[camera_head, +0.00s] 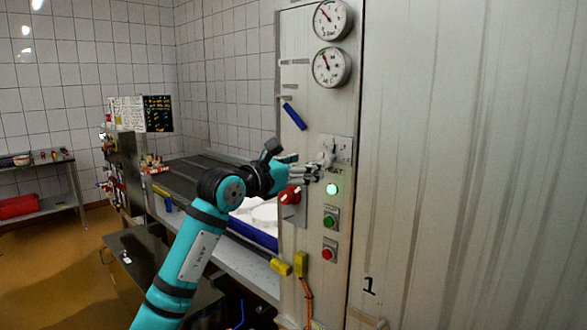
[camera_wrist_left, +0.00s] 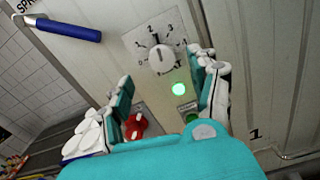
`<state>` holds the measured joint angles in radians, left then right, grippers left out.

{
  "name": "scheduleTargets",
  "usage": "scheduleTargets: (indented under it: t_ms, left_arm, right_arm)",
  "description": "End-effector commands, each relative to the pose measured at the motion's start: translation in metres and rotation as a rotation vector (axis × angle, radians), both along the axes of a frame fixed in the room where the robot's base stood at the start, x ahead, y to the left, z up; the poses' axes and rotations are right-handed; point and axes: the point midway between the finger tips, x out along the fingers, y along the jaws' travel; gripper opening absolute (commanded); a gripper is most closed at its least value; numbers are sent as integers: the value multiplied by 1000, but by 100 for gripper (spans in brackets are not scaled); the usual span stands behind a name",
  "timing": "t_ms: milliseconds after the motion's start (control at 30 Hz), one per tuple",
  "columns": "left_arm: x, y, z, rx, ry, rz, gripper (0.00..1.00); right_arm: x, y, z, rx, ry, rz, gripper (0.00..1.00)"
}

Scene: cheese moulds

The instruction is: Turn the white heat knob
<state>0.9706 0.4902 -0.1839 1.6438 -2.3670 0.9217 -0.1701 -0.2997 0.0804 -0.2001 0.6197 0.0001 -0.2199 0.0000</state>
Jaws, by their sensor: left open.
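The white heat knob (camera_wrist_left: 161,59) sits on a square plate (camera_wrist_left: 155,38) with a numbered dial, on the grey panel. In the head view the plate (camera_head: 342,147) shows, and my left gripper's fingers partly cover the knob (camera_head: 328,157). My left gripper (camera_head: 318,167) is open in front of the panel, just below and left of the knob. In the left wrist view its fingers (camera_wrist_left: 163,85) stand apart on either side of the picture, and the knob lies beyond them, between and above the tips. No contact with the knob is visible. My right gripper is not in view.
Below the plate are a lit green lamp (camera_head: 332,189), a red rotary switch (camera_head: 290,195), a green button (camera_head: 329,221) and a red button (camera_head: 328,254). Two gauges (camera_head: 331,67) and a blue handle (camera_head: 294,116) are above. A ribbed metal wall (camera_head: 470,150) stands right.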

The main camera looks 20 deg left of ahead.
Motion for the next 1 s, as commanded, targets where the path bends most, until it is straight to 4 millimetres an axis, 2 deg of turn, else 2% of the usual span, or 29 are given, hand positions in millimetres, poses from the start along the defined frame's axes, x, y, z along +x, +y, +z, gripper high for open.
scheduleTargets:
  t_ms: [100, 300, 800, 867, 933, 1000]
  left_arm:
    - [-19, 7, -1, 2, 0, 1, 61]
    - [-34, 12, -1, 1, 2, -1, 61]
    - [-35, 12, -2, -2, 3, -3, 61]
    - [-32, 9, -9, -18, 18, -16, 61]
    - [-27, 3, -28, -68, 55, -50, 61]
    - [-18, -8, -62, -166, 121, -108, 61]
  right_arm:
    - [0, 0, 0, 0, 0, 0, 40]
    - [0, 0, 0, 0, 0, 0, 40]
    - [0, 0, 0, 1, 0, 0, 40]
    - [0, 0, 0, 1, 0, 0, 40]
    - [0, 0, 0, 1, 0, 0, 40]
    - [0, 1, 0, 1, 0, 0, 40]
